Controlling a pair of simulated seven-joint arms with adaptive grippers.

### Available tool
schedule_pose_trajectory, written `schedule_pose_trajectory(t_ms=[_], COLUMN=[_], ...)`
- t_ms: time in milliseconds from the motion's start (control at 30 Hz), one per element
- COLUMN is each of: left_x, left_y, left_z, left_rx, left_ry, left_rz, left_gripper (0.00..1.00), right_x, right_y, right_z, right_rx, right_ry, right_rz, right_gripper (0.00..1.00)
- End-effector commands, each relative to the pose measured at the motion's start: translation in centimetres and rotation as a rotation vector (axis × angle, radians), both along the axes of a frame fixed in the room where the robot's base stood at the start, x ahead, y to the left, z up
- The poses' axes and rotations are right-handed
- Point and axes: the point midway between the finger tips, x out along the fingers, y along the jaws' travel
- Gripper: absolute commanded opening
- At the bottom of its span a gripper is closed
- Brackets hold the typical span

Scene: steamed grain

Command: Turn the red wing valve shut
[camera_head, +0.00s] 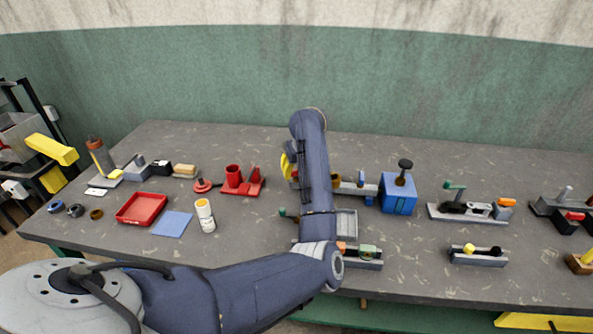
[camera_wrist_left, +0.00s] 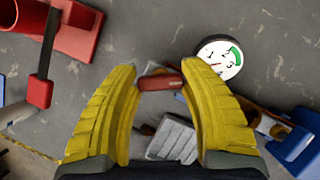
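The red wing valve's handle (camera_wrist_left: 160,82) shows in the left wrist view as a short red bar lying crosswise between my fingertips. My left gripper (camera_wrist_left: 158,80) has its two yellow fingers apart, one near each end of the bar. I cannot tell whether they touch it. In the head view, only a little of my left gripper's yellow (camera_head: 287,167) shows beside my forearm, which hides most of the valve. A round white dial (camera_wrist_left: 219,59) with a green sector sits just beyond the handle. My right gripper is not in view.
A red stand with cups (camera_head: 241,181) stands left of my arm, and a blue box with a black knob (camera_head: 398,196) stands right. A grey tray (camera_head: 347,222) is partly behind my arm. A red tray (camera_head: 141,209) and white bottle (camera_head: 205,216) are further left.

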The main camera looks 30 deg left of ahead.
Motion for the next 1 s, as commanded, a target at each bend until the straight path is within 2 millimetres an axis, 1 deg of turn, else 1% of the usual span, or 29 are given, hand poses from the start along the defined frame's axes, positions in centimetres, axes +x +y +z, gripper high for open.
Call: schedule_pose_trajectory(t_ms=[33, 200, 467, 667, 867, 1000], left_x=[0.01, 0.01, 0.01, 0.06, 0.10, 0.08], left_y=[-0.01, 0.00, 0.00, -0.03, -0.08, -0.04], left_z=[0.01, 0.02, 0.03, 0.03, 0.05, 0.06], left_rx=[0.000, 0.000, 0.000, -0.001, -0.001, 0.000], left_ry=[0.000, 0.000, 0.000, 0.000, 0.001, 0.000], left_rz=[0.000, 0.000, 0.005, 0.061, 0.200, 0.331], left_gripper=[0.34, 0.14, 0.14, 0.14, 0.14, 0.13], right_x=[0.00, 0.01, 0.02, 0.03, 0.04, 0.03], right_y=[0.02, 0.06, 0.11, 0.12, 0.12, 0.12], right_z=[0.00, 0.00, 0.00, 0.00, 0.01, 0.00], right_rx=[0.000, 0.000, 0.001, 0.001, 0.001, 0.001], right_ry=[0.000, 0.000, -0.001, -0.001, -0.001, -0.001], right_rz=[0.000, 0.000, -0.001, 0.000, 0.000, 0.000], right_gripper=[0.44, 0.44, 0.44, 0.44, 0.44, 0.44])
